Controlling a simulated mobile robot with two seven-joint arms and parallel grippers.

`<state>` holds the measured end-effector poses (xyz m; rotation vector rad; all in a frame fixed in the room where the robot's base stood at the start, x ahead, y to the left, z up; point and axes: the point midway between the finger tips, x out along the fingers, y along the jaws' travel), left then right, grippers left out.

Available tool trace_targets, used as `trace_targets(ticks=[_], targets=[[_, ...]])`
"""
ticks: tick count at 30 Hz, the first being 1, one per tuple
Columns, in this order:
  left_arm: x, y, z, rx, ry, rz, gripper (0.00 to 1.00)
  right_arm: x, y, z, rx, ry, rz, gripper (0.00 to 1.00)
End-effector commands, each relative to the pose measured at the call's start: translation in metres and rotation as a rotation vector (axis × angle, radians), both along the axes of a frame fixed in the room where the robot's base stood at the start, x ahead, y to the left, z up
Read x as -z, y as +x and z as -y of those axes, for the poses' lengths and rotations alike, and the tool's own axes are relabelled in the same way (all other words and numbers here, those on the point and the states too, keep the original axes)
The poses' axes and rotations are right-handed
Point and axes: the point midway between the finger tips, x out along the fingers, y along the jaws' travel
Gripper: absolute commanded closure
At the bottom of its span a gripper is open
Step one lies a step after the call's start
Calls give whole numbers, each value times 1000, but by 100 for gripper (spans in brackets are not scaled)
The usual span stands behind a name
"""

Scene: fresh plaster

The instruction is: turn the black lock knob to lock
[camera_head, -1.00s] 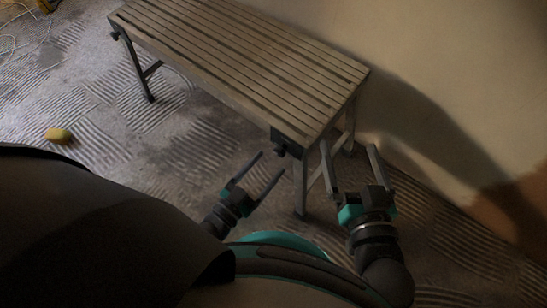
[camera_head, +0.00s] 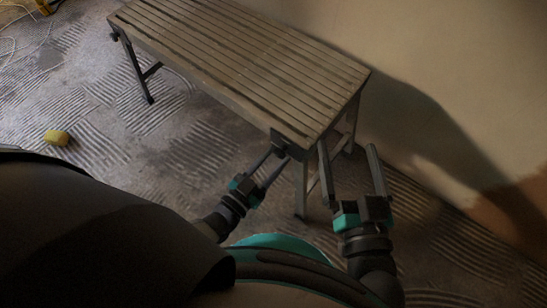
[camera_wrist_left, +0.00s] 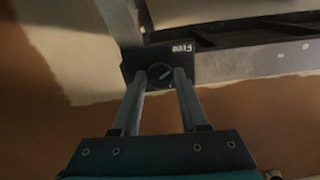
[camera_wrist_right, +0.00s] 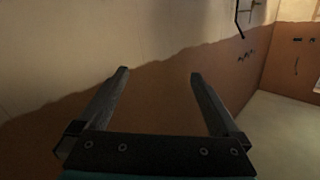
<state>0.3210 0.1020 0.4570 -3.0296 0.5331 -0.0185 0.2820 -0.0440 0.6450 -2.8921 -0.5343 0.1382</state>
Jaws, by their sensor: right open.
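The black lock knob (camera_wrist_left: 160,76) is on a dark plate at the near corner of the slatted workbench (camera_head: 240,62). In the left wrist view the plate carries the word "Free", and a light line on the knob's face runs diagonally. My left gripper (camera_head: 274,158) has its fingers on both sides of the knob, closed in to its edges; it also shows in the left wrist view (camera_wrist_left: 160,80). Finger contact is hard to see at the tips. My right gripper (camera_head: 347,152) is open and empty, right of the bench's near leg; it also shows in the right wrist view (camera_wrist_right: 158,76).
The bench's near leg (camera_head: 300,190) stands between my two grippers. A plastered wall (camera_head: 450,70) rises to the right. A yellow sponge-like block (camera_head: 57,137) and a pale cable (camera_head: 20,45) lie on the ridged floor at left. The floor left of the bench is mostly clear.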

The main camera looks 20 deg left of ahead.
Motion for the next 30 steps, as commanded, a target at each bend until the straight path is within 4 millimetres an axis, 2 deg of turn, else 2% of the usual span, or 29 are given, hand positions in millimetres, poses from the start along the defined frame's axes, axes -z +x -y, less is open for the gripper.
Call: trace_targets(ticks=[1, 11, 23, 30], targets=[[0, 0, 0, 0, 0, 0, 63, 0, 0, 0, 0, 0, 0, 0], [0, 0, 0, 0, 0, -1, 100, 0, 0, 0, 0, 0, -1, 0], [0, -1, 0, 0, 28, 8, 100, 2, 0, 0, -3, -9, -18, 0], [0, -1, 0, -1, 146, 48, 100, 5, 7, 5, -4, -58, -84, 0]])
